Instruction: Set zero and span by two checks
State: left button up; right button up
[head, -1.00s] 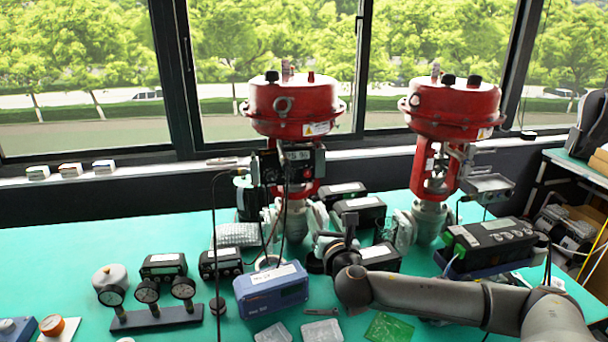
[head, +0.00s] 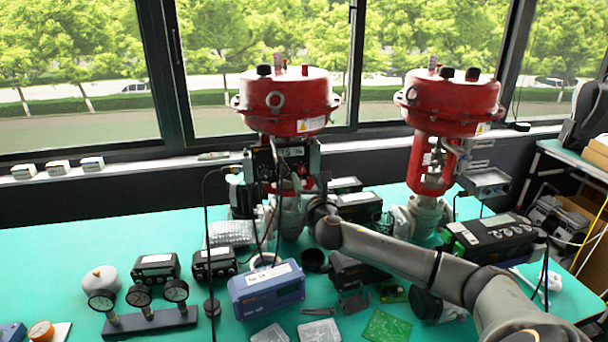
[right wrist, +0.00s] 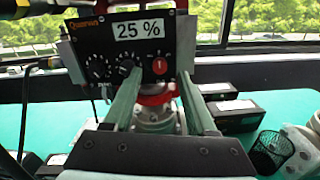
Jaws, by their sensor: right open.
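The positioner (head: 284,160) is a black box mounted on the left red valve actuator (head: 288,100). In the right wrist view its dark front panel (right wrist: 105,45) carries a white "25 %" display (right wrist: 139,29). Contact cannot be told. My left gripper is not in view.
A blue box (head: 267,290), a gauge stand (head: 150,320) and several black units lie on the green bench (head: 60,260). A second red actuator (head: 450,103) stands right. A dark cable (head: 206,230) hangs left of the positioner.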

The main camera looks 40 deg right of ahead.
aim_at(302, 170)
jog(key=shift+x, duration=1.4)
jog(key=shift+c, duration=0.2)
grip_shut()
